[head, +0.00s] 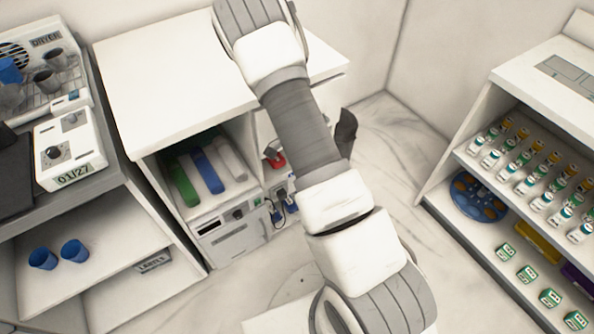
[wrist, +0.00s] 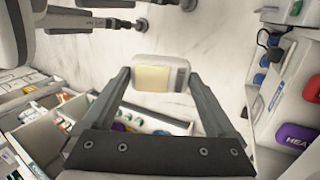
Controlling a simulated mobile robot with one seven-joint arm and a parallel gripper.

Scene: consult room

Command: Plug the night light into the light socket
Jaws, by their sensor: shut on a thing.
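My gripper (wrist: 160,76) is shut on the night light (wrist: 153,79), a small white block with a pale yellow panel, seen in the wrist view. The fingers hold it at its two sides, above the pale floor. In the head view my arm hides the night light and most of the gripper. A socket strip with plugs and cables (head: 281,203) is low beside the white desk, partly behind my arm. It seems to show at the right of the wrist view (wrist: 272,85), apart from the night light. I cannot tell which opening is the light socket.
The white desk (head: 160,70) holds coloured binders (head: 202,170) on its shelf, above a grey device (head: 232,228). A shelf unit with several bottles (head: 520,180) stands at right. A counter with blue cups (head: 58,254) is at left. Marble floor between the units is open.

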